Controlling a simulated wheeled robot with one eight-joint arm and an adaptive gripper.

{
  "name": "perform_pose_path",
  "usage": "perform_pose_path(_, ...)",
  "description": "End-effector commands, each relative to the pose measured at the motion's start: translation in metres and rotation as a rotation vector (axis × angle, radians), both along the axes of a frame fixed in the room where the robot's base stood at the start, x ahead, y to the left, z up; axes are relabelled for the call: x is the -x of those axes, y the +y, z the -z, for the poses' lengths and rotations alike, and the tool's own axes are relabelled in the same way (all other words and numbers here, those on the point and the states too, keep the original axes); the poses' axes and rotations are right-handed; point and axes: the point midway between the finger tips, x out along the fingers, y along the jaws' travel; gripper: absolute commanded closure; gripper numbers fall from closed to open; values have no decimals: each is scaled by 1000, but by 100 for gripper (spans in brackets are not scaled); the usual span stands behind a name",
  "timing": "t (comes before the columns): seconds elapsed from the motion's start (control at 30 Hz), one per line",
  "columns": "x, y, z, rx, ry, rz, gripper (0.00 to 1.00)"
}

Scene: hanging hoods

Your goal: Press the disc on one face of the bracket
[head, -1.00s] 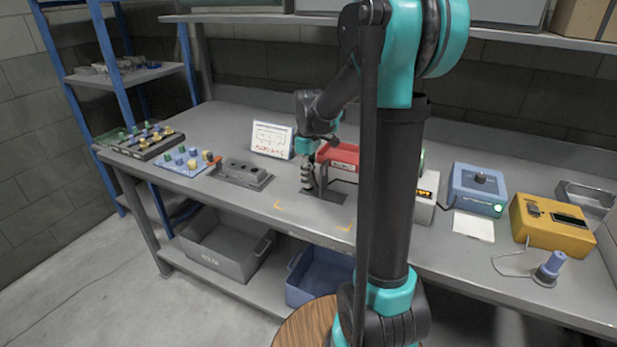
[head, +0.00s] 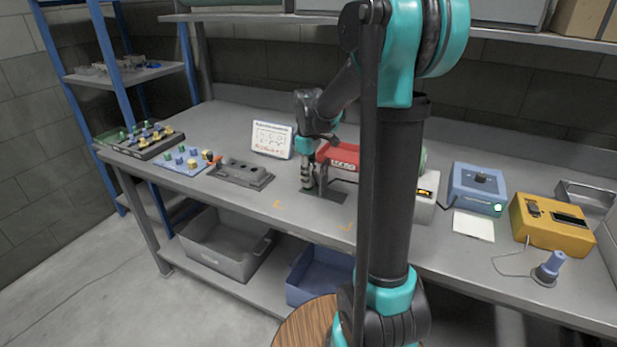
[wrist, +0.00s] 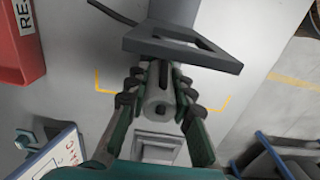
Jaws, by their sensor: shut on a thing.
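My gripper (wrist: 160,100) is shut on a pale grey round piece (wrist: 157,112) with a dark hole in its end; it may be the disc, but I cannot tell. The dark grey bracket (wrist: 150,45) lies just beyond the fingertips in the wrist view, with an opening in its flat plate and a raised part. Whether the held piece touches it is unclear. In the head view my gripper (head: 308,182) is low over the bench, left of the dark bracket (head: 334,196). The bracket's faces are too small to make out there.
A red-topped unit (head: 342,154) stands close behind my gripper, and a white sign (head: 271,140) is behind left. Blue (head: 478,190) and yellow (head: 550,223) boxes stand right.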

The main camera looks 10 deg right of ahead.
Motion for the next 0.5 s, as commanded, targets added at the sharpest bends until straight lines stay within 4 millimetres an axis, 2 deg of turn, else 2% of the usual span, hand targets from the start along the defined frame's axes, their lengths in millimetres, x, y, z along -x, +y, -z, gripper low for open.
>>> perform_pose_path(0.5, 0, 0, -37, 0, 0, 0, 96)
